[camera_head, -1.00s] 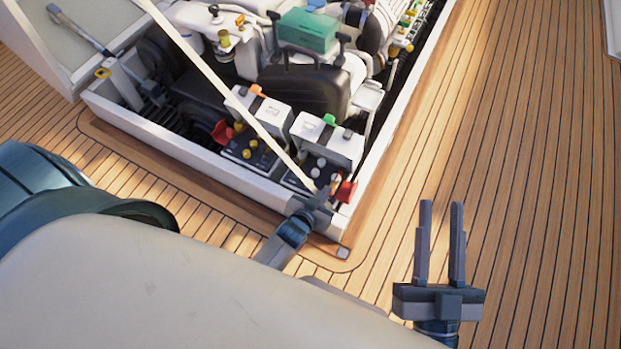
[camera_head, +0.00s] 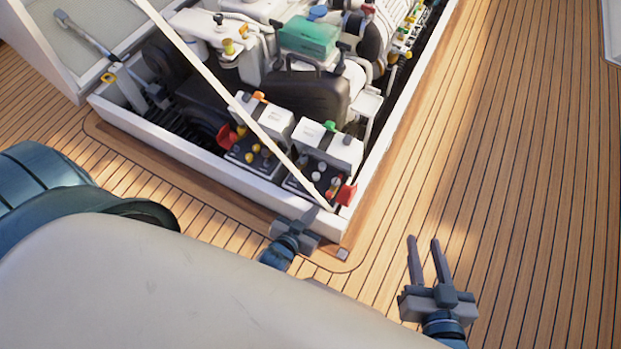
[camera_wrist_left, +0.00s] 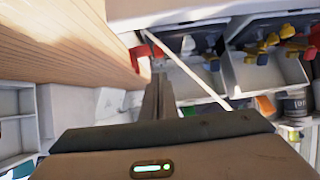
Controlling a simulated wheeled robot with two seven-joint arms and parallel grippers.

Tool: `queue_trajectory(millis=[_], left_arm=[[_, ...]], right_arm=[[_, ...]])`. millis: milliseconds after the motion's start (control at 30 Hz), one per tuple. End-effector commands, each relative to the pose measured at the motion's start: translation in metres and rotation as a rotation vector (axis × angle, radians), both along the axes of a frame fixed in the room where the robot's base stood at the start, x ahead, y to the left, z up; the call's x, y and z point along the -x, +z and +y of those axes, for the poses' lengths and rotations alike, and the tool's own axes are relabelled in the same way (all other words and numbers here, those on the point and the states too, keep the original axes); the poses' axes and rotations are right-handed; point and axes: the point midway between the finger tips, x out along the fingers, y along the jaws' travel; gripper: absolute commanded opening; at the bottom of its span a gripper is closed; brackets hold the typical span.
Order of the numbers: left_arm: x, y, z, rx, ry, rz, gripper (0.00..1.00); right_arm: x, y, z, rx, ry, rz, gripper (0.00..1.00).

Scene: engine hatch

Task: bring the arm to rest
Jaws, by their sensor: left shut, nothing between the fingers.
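My left gripper (camera_head: 311,213) is at the near corner of the engine hatch (camera_head: 190,155), in front of its white rim. Its fingers are together and hold nothing; they show closed in the left wrist view (camera_wrist_left: 158,92). A red switch handle (camera_head: 346,192) sits just beyond the fingertips inside the hatch, and it also shows in the left wrist view (camera_wrist_left: 140,60). My right gripper (camera_head: 423,240) is over the deck to the right, its two fingers apart with nothing between them.
A thin white prop rod (camera_head: 205,65) slants across the hatch down to its near corner. Battery boxes (camera_head: 330,148), a green box (camera_head: 308,35) and engine parts fill the hatch. Bare wooden deck (camera_head: 530,150) lies open to the right.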

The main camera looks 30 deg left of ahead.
Motion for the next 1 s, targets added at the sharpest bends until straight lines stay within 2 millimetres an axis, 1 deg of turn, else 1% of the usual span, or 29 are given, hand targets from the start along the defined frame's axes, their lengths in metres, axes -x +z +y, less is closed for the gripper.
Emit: queue_trajectory(millis=[67, 200, 800, 933, 1000], left_arm=[[0.007, 0.002, 0.000, 0.001, 0.001, 0.001, 0.00], [0.011, 0.003, 0.000, 0.001, 0.001, 0.000, 0.00], [0.012, 0.004, 0.000, 0.001, 0.001, -0.001, 0.00], [0.012, 0.011, 0.000, 0.003, -0.004, -0.006, 0.00], [0.012, 0.021, -0.002, 0.005, -0.010, -0.011, 0.00]], right_arm=[[0.002, -0.003, -0.001, 0.006, -0.001, 0.023, 0.31], [0.003, -0.007, -0.003, 0.011, 0.000, 0.041, 0.31], [0.003, -0.007, -0.002, 0.011, 0.000, 0.041, 0.31], [0.003, -0.007, -0.002, 0.010, 0.000, 0.041, 0.31], [0.003, -0.007, -0.002, 0.011, 0.000, 0.041, 0.31]])
